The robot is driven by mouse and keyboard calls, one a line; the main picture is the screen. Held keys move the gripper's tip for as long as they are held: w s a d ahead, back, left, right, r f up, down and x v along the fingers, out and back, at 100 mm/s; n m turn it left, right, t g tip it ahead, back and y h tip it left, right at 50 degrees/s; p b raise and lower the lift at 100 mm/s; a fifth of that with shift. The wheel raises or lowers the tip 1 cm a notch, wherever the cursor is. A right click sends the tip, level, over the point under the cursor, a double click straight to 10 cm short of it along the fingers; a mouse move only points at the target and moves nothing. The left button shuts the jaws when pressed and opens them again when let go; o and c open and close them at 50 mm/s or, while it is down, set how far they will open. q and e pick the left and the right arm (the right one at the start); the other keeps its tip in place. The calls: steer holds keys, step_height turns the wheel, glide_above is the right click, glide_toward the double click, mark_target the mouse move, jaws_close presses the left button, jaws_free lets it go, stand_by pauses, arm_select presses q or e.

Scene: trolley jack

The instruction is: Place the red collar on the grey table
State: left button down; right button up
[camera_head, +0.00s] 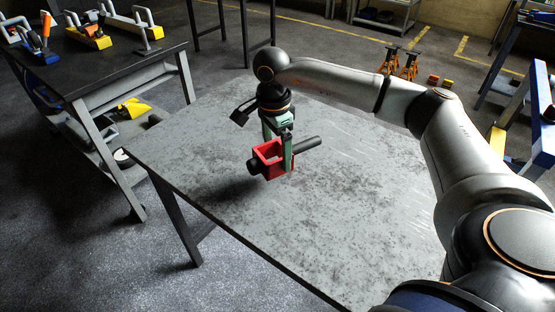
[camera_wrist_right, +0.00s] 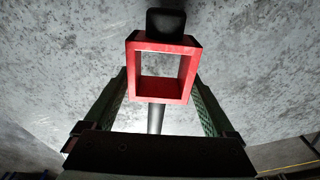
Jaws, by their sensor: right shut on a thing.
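The red collar (camera_head: 268,152) is a square, open red frame with a dark rod (camera_head: 307,144) and a black end piece beside it. My right gripper (camera_head: 281,150) is shut on the collar and holds it above the grey table (camera_head: 370,200); a shadow lies on the tabletop below and to the left. In the right wrist view the collar (camera_wrist_right: 160,97) shows its square opening between the two green fingers (camera_wrist_right: 162,108), with a black block (camera_wrist_right: 165,24) beyond it and the rod below. The exact finger contact is hard to see. My left gripper is out of view.
The grey tabletop is otherwise bare around the collar. A dark workbench (camera_head: 80,65) with tools stands at the left, with a yellow item (camera_head: 133,108) on its lower shelf. Orange jack stands (camera_head: 400,62) are on the floor behind. A blue frame (camera_head: 530,100) stands at the right.

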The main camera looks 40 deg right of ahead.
steer(key=shift+w+d+f, duration=0.25)
steer(key=shift+w+f, duration=0.05)
steer(key=shift+f, duration=1.7)
steer(key=shift+f, duration=0.2)
steer(key=o, duration=1.2)
steer(key=shift+o, duration=0.2)
step_height(320, 180, up, 12)
steer(key=shift+a+r+p, duration=0.15)
steer(key=shift+a+p, duration=0.1)
steer(key=shift+p, duration=0.05)
